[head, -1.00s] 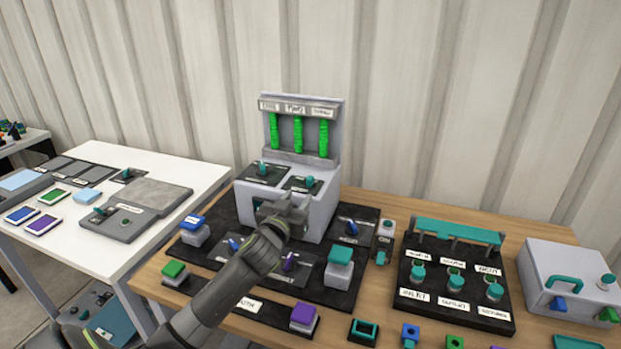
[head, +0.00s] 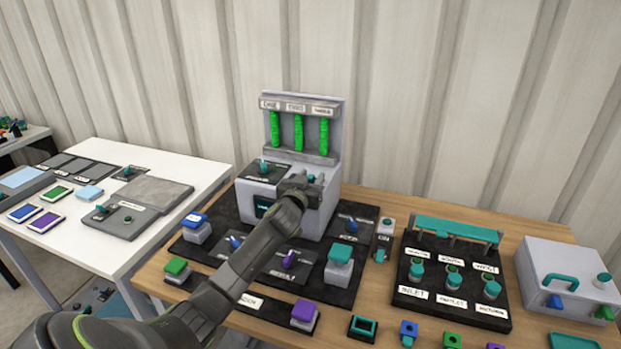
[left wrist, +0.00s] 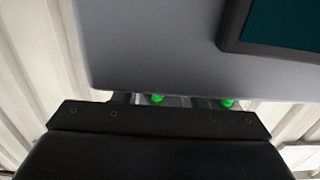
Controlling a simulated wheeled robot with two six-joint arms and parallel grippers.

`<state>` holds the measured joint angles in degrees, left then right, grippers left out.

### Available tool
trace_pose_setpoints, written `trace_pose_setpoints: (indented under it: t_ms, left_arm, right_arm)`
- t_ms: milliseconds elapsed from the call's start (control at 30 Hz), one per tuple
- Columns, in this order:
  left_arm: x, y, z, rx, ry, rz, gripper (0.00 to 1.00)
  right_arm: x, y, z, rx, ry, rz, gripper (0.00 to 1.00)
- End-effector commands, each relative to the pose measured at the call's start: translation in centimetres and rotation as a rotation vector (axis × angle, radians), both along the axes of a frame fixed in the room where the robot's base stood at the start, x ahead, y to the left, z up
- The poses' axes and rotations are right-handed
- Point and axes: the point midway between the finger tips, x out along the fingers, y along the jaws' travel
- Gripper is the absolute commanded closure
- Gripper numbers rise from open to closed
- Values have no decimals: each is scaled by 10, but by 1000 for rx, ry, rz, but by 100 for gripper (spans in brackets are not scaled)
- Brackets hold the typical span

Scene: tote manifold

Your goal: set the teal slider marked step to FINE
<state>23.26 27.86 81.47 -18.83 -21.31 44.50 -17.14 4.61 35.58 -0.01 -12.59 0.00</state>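A grey machine (head: 318,213) stands at the back of the wooden table. Its sloped ledge carries two dark panels with teal knobs, a left one (head: 263,167) and a right one (head: 311,178). I cannot read which teal control is marked step or find the word FINE. My left gripper (head: 299,185) is at the right panel, beside the right knob and covering much of that panel. Its fingertips are hidden, so its opening does not show. The left wrist view shows the grey machine face (left wrist: 160,45) close up and my dark gripper body. My right gripper is not in view.
Above the ledge stand three green columns (head: 298,133). A black mat with blue, green, purple and teal controls surrounds the machine. To the right are a rack with teal knobs (head: 452,275) and a white box (head: 565,275). A white table (head: 150,155) stands left.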

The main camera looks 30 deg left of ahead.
Motion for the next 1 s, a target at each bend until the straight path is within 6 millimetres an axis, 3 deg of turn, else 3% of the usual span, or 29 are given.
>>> trace_pose_setpoints:
  t_ms: [167, 467, 733, 1000]
  left_arm:
    - [0, 0, 0, 0, 0, 0, 62]
    - [0, 0, 0, 0, 0, 0, 100]
    - [-1, 2, 0, 1, 0, 0, 100]
    - [-9, 38, 0, 4, -1, 1, 100]
  right_arm:
    - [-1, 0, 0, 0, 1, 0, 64]
    - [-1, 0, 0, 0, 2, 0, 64]
    - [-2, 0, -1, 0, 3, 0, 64]
    - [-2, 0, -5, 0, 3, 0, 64]
